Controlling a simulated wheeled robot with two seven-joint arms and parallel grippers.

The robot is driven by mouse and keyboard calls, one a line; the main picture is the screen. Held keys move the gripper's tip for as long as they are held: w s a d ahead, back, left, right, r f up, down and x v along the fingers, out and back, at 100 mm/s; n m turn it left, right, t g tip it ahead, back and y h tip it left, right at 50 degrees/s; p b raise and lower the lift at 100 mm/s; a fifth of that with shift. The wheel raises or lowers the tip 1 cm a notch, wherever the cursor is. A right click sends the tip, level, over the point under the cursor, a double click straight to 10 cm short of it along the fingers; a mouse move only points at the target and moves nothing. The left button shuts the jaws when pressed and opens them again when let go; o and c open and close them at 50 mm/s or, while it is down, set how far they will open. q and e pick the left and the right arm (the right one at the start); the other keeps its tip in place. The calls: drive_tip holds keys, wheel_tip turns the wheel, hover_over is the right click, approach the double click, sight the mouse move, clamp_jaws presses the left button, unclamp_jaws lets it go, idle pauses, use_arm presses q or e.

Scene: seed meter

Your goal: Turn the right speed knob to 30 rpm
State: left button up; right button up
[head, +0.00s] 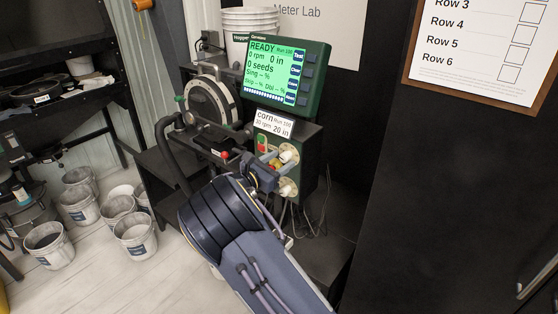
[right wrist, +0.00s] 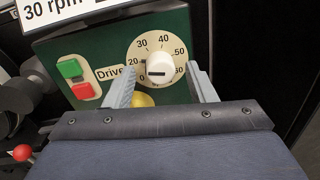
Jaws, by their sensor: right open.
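The white speed knob (right wrist: 160,68) sits on a cream dial (right wrist: 174,47) marked in tens up to 60, beside a "Drive" label. It has a dark bar on its face; I cannot tell its exact setting. In the head view the knob (head: 289,153) is the upper of two on the green panel. My right gripper (right wrist: 160,80) is open, its grey fingers on either side of the knob in the wrist view; contact is not clear. In the head view the right gripper (head: 268,173) is at the panel, partly covering it. My left gripper is out of view.
The green screen (head: 272,70) reads READY, 0 rpm, 0 in. A card (head: 272,124) below reads corn, 30 rpm, 20 in. Green (right wrist: 70,69) and red (right wrist: 82,90) buttons lie left of the knob. A lower knob (head: 288,188) is beneath. Several buckets stand on the floor.

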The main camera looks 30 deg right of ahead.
drive_tip(key=shift+d, duration=0.1)
drive_tip(key=c, duration=1)
drive_tip(key=shift+o, duration=0.2)
drive_tip(key=m+b, duration=0.2)
drive_tip(key=shift+f+b, duration=0.15)
drive_tip(key=shift+b, duration=0.15)
drive_tip(key=m+b, duration=0.4)
drive_tip(key=shift+y, duration=0.3)
drive_tip(key=shift+r+m+b, duration=0.2)
drive_tip(key=shift+m+b, duration=1.6)
drive_tip(key=shift+b, duration=0.1)
